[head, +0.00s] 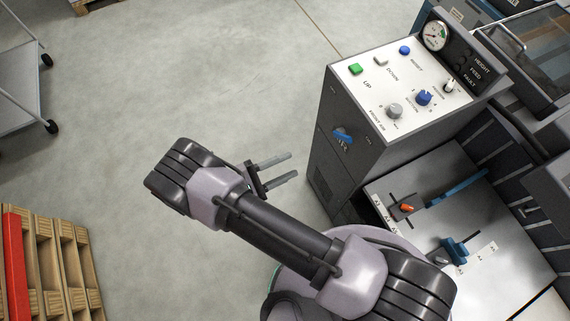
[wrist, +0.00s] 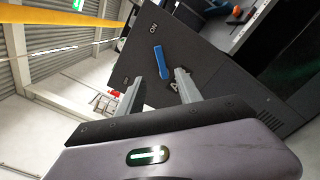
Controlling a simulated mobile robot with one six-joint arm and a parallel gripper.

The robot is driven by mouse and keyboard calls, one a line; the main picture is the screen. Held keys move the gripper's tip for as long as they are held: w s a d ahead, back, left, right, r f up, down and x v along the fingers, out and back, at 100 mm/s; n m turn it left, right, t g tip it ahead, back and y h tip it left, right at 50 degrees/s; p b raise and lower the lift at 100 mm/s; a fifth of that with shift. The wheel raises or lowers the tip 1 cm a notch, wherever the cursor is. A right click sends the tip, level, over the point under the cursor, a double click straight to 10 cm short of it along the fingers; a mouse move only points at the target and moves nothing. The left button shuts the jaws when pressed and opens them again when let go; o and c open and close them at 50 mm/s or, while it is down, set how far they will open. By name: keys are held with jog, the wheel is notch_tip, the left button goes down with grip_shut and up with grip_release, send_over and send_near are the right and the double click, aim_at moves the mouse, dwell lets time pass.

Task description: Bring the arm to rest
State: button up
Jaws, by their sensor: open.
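My gripper (head: 287,170) is open and empty, with its two fingers apart and pointing toward the side of the control cabinet (head: 318,140). In the head view there is a gap of floor between the fingertips and the cabinet. My arm stretches from the lower right toward the middle of the picture. In the wrist view the fingers (wrist: 172,82) point at a blue lever switch (wrist: 162,63) on the dark panel, close to an "ON" label. The same blue switch (head: 342,135) sits on the cabinet's side in the head view.
The cabinet top carries a green button (head: 355,69), a blue button (head: 405,50), knobs and a gauge (head: 435,36). A work surface (head: 455,160) with an orange-red part and blue parts lies at right. Wooden pallets (head: 50,265) and a wheeled cart (head: 22,75) stand left. Floor between is clear.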

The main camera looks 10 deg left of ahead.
dwell(0.3)
jog(key=d+r+m+g+y, duration=0.3)
jog(key=d+r+m+g, duration=0.25)
jog(key=r, duration=0.45)
jog(key=d+r+m+g+y, duration=0.3)
jog(key=d+r+m+g, duration=0.3)
jog(key=r, duration=0.4)
jog(key=s+d+r+m+t+y, duration=0.2)
jog(key=s+r+m+t+y, duration=0.1)
jog(key=r, duration=0.4)
jog(key=s+d+r+m+t+y, duration=0.2)
jog(key=s+r+m+t+y, duration=0.1)
jog(key=r+m+y, duration=0.3)
jog(key=shift+s+d+r+t+y, duration=0.35)
jog(key=shift+s+r+y, duration=0.25)
jog(key=shift+y, duration=0.2)
